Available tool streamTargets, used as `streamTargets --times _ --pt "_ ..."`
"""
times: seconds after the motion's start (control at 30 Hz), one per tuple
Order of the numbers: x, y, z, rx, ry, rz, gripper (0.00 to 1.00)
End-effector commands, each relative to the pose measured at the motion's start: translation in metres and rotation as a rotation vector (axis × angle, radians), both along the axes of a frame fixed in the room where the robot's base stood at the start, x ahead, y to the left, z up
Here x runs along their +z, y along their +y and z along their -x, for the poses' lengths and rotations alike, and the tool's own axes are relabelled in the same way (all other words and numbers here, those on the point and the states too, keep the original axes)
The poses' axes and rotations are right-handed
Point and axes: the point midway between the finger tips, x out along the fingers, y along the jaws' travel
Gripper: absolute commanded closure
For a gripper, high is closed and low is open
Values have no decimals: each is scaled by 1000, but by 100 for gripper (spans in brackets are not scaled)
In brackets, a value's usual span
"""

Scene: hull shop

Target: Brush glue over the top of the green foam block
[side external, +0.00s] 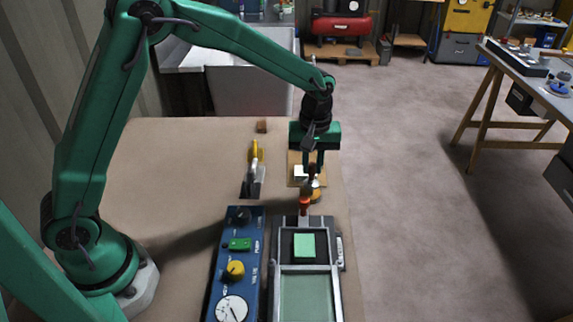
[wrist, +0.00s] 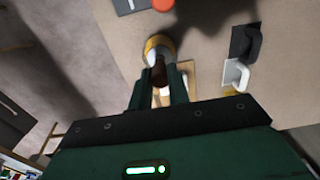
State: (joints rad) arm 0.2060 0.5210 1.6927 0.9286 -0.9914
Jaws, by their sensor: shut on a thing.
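The green foam block (side external: 305,246) lies flat on a dark pad inside a grey metal frame, at the lower middle of the side view. My gripper (side external: 314,170) is behind it in that view, pointing down and apart from the block. In the wrist view my gripper (wrist: 160,92) is shut on a brown handle (wrist: 159,77), which I take to be the brush. The handle leads to a yellow-rimmed round thing (wrist: 151,45), also in the side view (side external: 315,195). I cannot tell whether that is a glue pot or part of the brush. The bristles are not clear.
The grey frame (side external: 337,285) has a red knob (side external: 304,203) at its far end. A blue control box (side external: 222,268) stands left of it. A yellow-handled tool (side external: 254,155) lies behind the box. The bench (side external: 165,180) is clear on the left.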

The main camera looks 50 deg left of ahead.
Motion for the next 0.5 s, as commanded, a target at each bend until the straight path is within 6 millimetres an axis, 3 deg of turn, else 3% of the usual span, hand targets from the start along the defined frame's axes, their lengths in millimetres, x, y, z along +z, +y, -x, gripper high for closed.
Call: streamTargets --times 0.5 --pt "27 0 -1 0 -2 1 100"
